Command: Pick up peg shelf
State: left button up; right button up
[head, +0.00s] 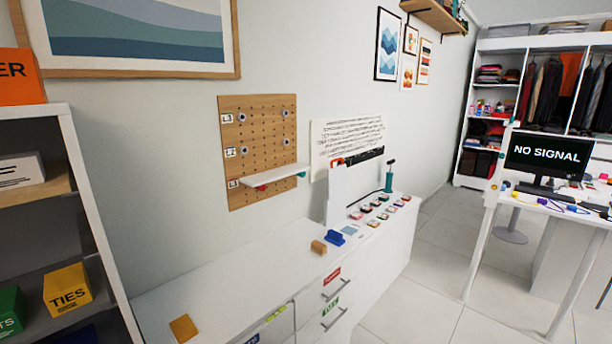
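The peg shelf is a white narrow board (275,176) mounted low on a wooden pegboard (258,140) on the wall. It sticks out to the right beyond the pegboard's edge. Small red and green parts show beneath it. Several grey pegs and labels marked with numbers show on the pegboard; the lowest label is beside the shelf's left end. Neither of my grippers is in view.
A long white cabinet (225,277) stands under the pegboard, with a wooden block (319,247), a blue object (335,238) and several small items on top. A shelf unit (66,115) stands at left. Open floor (428,262) lies right of the cabinet, before a desk.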

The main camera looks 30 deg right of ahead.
aim_at(265, 177)
jog(key=z, duration=0.85)
jog(key=i+l+u, duration=0.65)
jog(key=l, duration=0.3)
jog(key=i+l+u, duration=0.2)
jog(key=l, duration=0.2)
jog(key=i+l+u, duration=0.25)
jog(key=l, duration=0.15)
jog(key=l+u, duration=0.2)
jog(key=l, duration=0.25)
jog(key=l+u, duration=0.2)
jog(key=l, duration=0.25)
jog(key=i+l+u, duration=0.1)
jog(key=l+u, duration=0.15)
jog(key=l, duration=0.25)
